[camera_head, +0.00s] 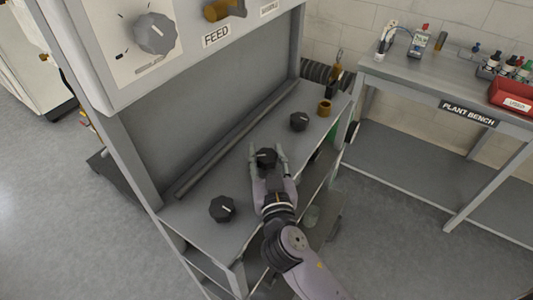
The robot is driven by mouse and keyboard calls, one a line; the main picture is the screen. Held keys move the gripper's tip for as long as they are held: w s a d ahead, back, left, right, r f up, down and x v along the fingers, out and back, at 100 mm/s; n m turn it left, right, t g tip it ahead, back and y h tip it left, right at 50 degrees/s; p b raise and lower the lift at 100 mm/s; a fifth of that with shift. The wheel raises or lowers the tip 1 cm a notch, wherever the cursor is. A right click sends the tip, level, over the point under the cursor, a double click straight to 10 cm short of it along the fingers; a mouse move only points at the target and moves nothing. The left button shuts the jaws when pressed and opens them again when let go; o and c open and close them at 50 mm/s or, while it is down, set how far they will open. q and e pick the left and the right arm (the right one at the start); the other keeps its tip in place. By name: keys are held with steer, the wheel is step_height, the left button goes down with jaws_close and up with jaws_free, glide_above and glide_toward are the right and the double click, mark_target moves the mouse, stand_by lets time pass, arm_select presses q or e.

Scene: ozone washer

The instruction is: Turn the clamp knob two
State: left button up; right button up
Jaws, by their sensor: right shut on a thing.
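Three dark clamp knobs with pale pointer marks stand in a row on the grey shelf of the washer. The near knob (222,208) and the far knob (299,121) are free. My right gripper (267,157) is shut around the middle knob (265,157), with a finger on each side of it. The middle knob is partly hidden by the gripper. No label shows which knob is number two. My left gripper is not in view.
A panel with a large dark dial (155,33) and a FEED label (216,35) overhangs the shelf. A long grey bar (238,137) lies along the back. A brass fitting (324,108) stands at the far end. The plant bench (440,75) is at right, with open floor before it.

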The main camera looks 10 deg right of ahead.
steer(key=n+y+p, duration=0.1)
steer(key=y, duration=0.1)
steer(key=n+y, duration=0.1)
steer(key=y, duration=0.1)
steer(key=shift+d+r+n+p, duration=0.1)
steer(key=shift+r+n+p, duration=0.2)
steer(key=shift+p, duration=0.05)
steer(key=n+g+y+p, duration=0.1)
steer(key=y, duration=0.1)
steer(key=n+y+p, duration=0.1)
steer(key=n+y, duration=0.1)
steer(key=y, duration=0.1)
steer(key=shift+w+n+g+p, duration=0.1)
steer(key=shift+n+g+p, duration=0.2)
steer(key=shift+g+p, duration=0.1)
steer(key=n+g+y+p, duration=0.1)
steer(key=n+y, duration=0.1)
steer(key=y, duration=0.1)
steer(key=shift+g, duration=0.4)
steer(key=shift+f+n+g+y+p, duration=0.1)
steer(key=shift+n+g+y+p, duration=0.2)
steer(key=shift+n+g+y, duration=0.5)
steer(key=shift+y, duration=0.3)
steer(key=o, duration=1.2)
steer(key=shift+f, duration=0.15)
